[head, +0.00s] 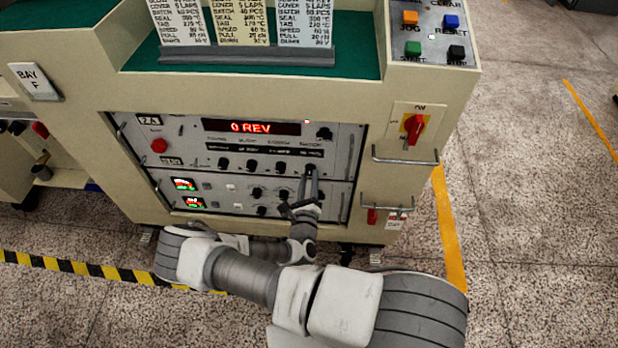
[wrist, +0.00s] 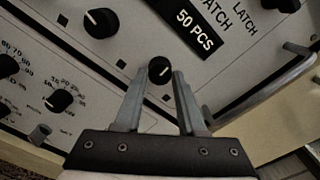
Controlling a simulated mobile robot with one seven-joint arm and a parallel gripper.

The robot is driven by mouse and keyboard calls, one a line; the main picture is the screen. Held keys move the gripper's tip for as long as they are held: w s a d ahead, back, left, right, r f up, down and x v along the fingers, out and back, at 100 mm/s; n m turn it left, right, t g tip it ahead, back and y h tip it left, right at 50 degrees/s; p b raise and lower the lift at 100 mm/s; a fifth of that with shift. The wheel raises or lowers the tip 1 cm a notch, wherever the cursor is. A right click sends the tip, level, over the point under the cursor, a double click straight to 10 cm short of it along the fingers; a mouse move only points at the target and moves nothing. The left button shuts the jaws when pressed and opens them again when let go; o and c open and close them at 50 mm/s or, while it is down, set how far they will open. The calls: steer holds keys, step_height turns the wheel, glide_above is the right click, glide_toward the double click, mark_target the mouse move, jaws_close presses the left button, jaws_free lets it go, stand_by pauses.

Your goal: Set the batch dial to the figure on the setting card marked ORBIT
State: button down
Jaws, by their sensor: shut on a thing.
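The batch dial (wrist: 159,69) is a small black knob with a white pointer line, below a black window marked BATCH that reads 50 PCS (wrist: 193,29). My gripper (wrist: 160,78) is shut on this dial, one finger on each side. In the head view my gripper (head: 310,178) is at the right end of the panel's upper knob row and hides most of the dial. Three setting cards stand above the panel: a left one (head: 181,22), a yellowish middle one (head: 242,22) and a right one (head: 304,22). Their tops are cut off, so no ORBIT mark shows; their small print is unclear.
Other black knobs (wrist: 101,22) sit close by on the panel. A metal handle (wrist: 266,87) runs along its right side. A red display (head: 265,128) reads 0 REV. A red rotary switch (head: 413,128) and handle bars (head: 404,156) stand out at the right.

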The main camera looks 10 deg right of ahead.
steer(key=shift+n, duration=1.1)
steer(key=c, duration=0.5)
jaws_free()
steer(key=shift+s, duration=0.1)
